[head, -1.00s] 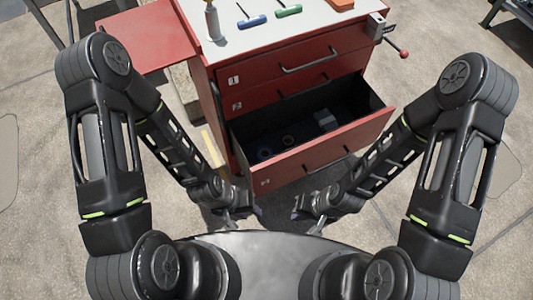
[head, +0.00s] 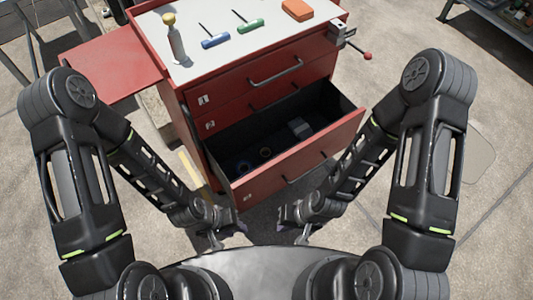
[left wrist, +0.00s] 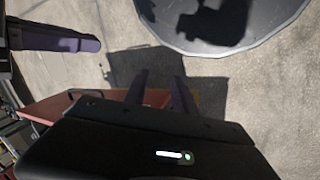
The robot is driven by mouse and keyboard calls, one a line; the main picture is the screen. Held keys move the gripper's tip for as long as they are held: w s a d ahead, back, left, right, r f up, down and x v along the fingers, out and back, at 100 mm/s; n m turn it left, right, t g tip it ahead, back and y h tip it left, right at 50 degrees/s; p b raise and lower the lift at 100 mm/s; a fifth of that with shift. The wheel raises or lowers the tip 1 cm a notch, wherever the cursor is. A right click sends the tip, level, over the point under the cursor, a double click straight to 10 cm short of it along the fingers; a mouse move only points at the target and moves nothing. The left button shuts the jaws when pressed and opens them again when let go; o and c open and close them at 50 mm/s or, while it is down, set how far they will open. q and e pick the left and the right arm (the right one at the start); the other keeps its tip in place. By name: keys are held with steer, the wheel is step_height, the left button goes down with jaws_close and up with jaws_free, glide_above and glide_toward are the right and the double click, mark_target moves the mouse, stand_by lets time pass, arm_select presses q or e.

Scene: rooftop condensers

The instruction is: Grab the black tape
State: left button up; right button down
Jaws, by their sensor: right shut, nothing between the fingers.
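The red tool cabinet's open drawer (head: 300,155) has a dark interior. Inside I see a blue ring (head: 243,166), a small tan-edged dark ring (head: 265,152) and a grey block (head: 300,128). Whether the tan-edged ring is the black tape I cannot tell; nothing else stands out as black tape in the shade. My left gripper (head: 226,233) is low in front of the drawer's left corner, outside it. Its two fingers show apart and empty in the left wrist view (left wrist: 158,90). My right gripper (head: 290,220) is shut and empty, low in front of the drawer.
On the cabinet top (head: 205,20) are a bottle (head: 174,42), a blue-handled tool (head: 215,40), a green-handled tool (head: 250,26) and an orange block (head: 297,9). A vise (head: 342,36) sits at its right edge. A red side shelf (head: 110,60) juts left. Concrete floor lies open at right.

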stand_by(0.5)
arm_select(q)
steer(key=w+a+f+n+y+b, duration=0.25)
steer(key=w+a+f+b, duration=0.55)
steer(key=a+f+b, duration=0.45)
steer(key=w+a+r+n+t+y+b, duration=0.1)
steer(key=w+a+n+y+b, duration=0.1)
steer(key=w+a+b, duration=0.4)
steer(key=w+a+y, duration=0.1)
steer(key=w+a, duration=0.4)
steer(key=a, duration=0.4)
steer(key=shift+a+n+t+b, duration=0.3)
steer(key=shift+a+n+b, duration=0.05)
steer(key=shift+o, duration=0.5)
steer(key=shift+y, duration=0.25)
